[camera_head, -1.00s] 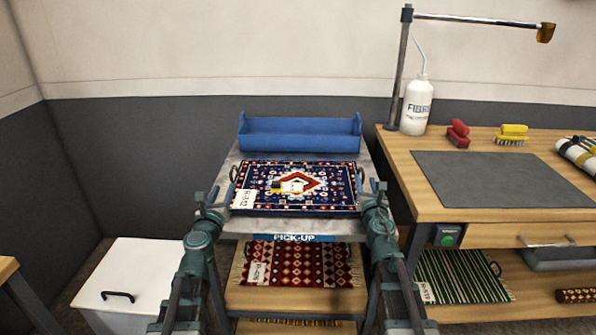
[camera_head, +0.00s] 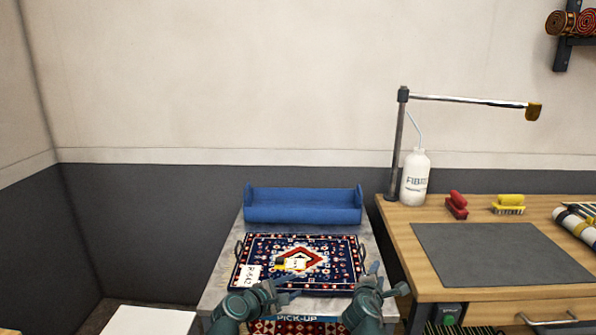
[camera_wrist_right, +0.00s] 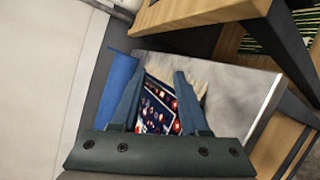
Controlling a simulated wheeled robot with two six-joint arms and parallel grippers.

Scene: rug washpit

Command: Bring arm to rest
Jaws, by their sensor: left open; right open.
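My left gripper (camera_head: 280,291) is open and empty at the front left of a navy and red patterned rug (camera_head: 330,262). My right gripper (camera_head: 374,280) is open and empty at the rug's front right corner. The rug lies flat on a tray with dark side handles, on a grey metal stand top (camera_head: 222,281). White tags lie on it. In the right wrist view the open fingers of my right gripper (camera_wrist_right: 155,82) frame part of the rug (camera_wrist_right: 157,105). Whether the fingers touch the tray is unclear.
A blue trough (camera_head: 303,206) stands behind the rug. A wooden bench (camera_head: 405,240) at right holds a grey mat (camera_head: 500,254), a white bottle (camera_head: 415,178), a red brush (camera_head: 456,206) and a yellow brush (camera_head: 509,204). A white box (camera_head: 145,320) is at lower left.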

